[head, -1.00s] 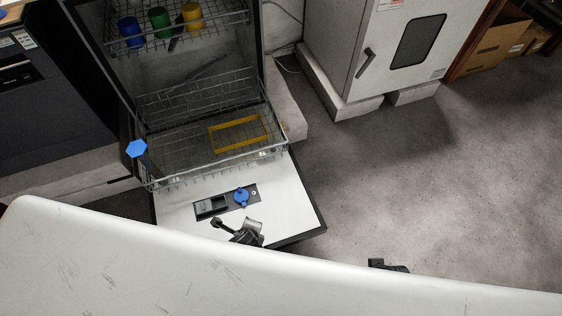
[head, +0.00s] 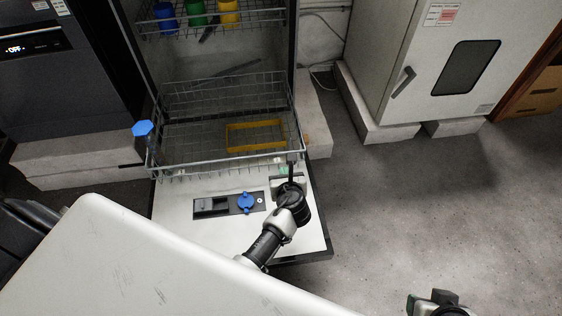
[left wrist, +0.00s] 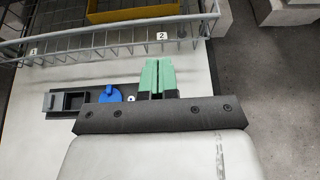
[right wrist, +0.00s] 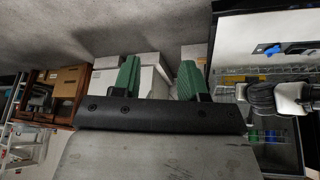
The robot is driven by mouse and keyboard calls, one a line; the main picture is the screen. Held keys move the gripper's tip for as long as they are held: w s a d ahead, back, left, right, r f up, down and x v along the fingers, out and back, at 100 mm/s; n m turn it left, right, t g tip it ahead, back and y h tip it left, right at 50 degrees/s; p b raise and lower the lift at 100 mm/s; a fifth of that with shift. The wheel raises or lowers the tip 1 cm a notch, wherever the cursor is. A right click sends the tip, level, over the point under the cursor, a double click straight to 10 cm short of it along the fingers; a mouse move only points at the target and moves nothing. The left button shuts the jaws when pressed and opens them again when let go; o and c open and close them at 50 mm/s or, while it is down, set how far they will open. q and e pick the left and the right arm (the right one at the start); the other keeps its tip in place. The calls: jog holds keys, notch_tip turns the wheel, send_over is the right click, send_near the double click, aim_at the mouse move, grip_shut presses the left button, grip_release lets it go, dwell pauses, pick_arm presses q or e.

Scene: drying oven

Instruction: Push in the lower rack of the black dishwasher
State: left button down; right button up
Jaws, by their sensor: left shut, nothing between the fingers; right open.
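The black dishwasher's lower rack (head: 205,163) is a grey wire basket pulled out over the open door (head: 175,235). My left gripper (head: 290,168) is over the door near the rack's front right corner. In the left wrist view its green fingers (left wrist: 158,66) are shut and empty, just short of the rack's front rail (left wrist: 110,36); contact is not seen. My right gripper (head: 438,300) is low at right; its fingers (right wrist: 159,78) are open and empty.
The upper rack (head: 215,25) holds blue, green and yellow cups. A white oven (head: 425,60) stands on blocks at right. A white surface (head: 130,265) fills the lower left foreground. The floor (head: 410,210) at right is clear.

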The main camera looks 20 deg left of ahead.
pick_arm(q)
jog(key=r+b+x, duration=0.1)
jog(key=b+x, duration=0.2)
jog(key=x, duration=0.5)
jog(key=shift+w+a, duration=0.2)
jog(key=shift+w, duration=0.2)
pick_arm(e)
jog(key=w+a+r+t+y, duration=0.3)
jog(key=w+a+r+t, duration=0.1)
jog(key=w+r+t, duration=0.4)
jog(key=shift+w+n+t, duration=0.3)
jog(key=shift+w+t, duration=0.85)
jog(key=shift+t, duration=0.05)
pick_arm(q)
jog(key=shift+f, duration=0.1)
pick_arm(e)
jog(key=shift+a+f, duration=0.1)
